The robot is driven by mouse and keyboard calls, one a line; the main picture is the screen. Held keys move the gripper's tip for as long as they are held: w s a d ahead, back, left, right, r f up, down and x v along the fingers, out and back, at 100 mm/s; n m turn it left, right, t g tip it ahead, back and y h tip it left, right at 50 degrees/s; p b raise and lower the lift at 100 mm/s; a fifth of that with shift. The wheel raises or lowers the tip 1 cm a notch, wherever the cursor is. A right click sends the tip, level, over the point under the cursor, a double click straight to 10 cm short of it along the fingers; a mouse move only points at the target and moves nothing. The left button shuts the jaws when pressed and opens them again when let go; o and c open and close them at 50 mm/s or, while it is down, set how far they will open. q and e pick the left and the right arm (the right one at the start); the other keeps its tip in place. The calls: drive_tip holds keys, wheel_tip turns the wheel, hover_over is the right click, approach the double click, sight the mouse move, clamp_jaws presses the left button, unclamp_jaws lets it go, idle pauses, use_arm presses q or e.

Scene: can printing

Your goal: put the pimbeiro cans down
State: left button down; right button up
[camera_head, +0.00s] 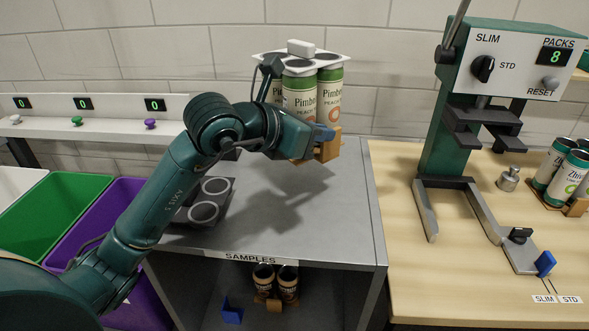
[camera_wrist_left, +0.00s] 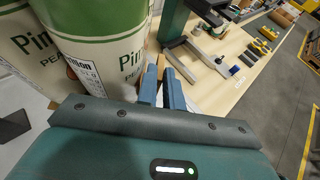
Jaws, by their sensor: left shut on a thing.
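A pack of Pimbeiro peach cans (camera_head: 299,98), cream and green with a white plate on top, is held upright above the grey table (camera_head: 330,215). A tan block (camera_head: 329,148) shows at its lower right. My left gripper (camera_head: 322,134), with blue fingertips, is shut on the pack at this tan block. In the left wrist view the cans (camera_wrist_left: 100,60) fill the upper left and the blue fingers (camera_wrist_left: 160,88) point away beside them. The exact grip is partly hidden. A shadow lies on the table below. My right gripper is not in view.
A dark tray with round rings (camera_head: 207,195) is on the table's left. Samples (camera_head: 277,283) stand on the shelf below. Right are a green press (camera_head: 447,140), a small weight (camera_head: 509,179) and another can pack (camera_head: 560,170). Green (camera_head: 55,210) and purple bins stand left.

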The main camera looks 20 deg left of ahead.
sight(322, 153)
use_arm(q)
drive_tip(key=f, duration=0.4)
drive_tip(key=shift+s, duration=0.2)
wheel_tip(322, 153, down, 4)
drive_tip(key=shift+f, duration=0.1)
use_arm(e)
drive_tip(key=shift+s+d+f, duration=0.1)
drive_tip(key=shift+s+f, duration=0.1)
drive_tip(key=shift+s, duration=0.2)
use_arm(q)
drive_tip(key=shift+w+f, duration=0.1)
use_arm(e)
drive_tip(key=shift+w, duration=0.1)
use_arm(q)
drive_tip(key=c, duration=1.5)
unclamp_jaws()
drive_tip(key=shift+c, duration=0.2)
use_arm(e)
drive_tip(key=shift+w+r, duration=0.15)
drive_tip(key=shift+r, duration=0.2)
